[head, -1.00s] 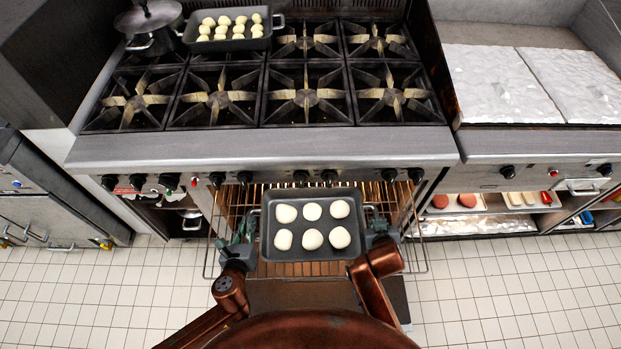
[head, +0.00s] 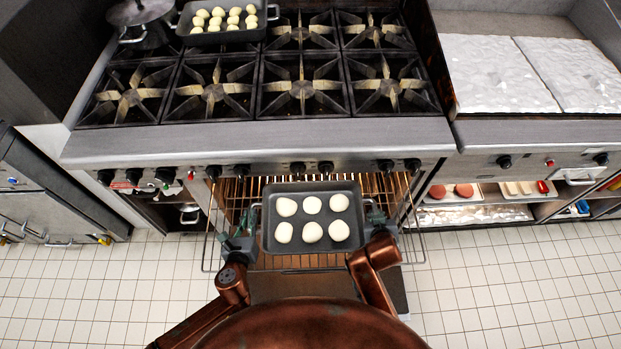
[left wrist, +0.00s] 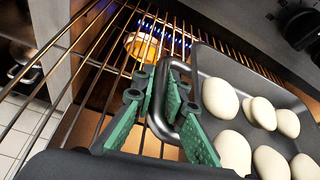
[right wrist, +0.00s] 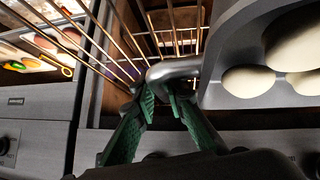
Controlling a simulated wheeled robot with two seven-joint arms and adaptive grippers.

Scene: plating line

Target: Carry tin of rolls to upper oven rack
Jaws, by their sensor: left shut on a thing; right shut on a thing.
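The dark tin (head: 312,246) holds several pale dough rolls (head: 312,230) and hangs level in front of the oven, over a pulled-out wire rack (head: 413,255). My left gripper (head: 240,236) is shut on the tin's left handle, which shows in the left wrist view (left wrist: 160,112). My right gripper (head: 378,222) is shut on the right handle, seen in the right wrist view (right wrist: 172,70). The oven is open and its wire racks show behind the tin. The tin's far edge lies at or under the stove's front edge. I cannot tell whether it touches the rack.
The stove's front panel with knobs (head: 297,168) runs just above the tin's far edge. A second tin of rolls (head: 270,28) and a lidded pot (head: 143,25) stand on the burners. An oven flame glows inside (left wrist: 143,45). Tiled floor (head: 500,290) is clear at both sides.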

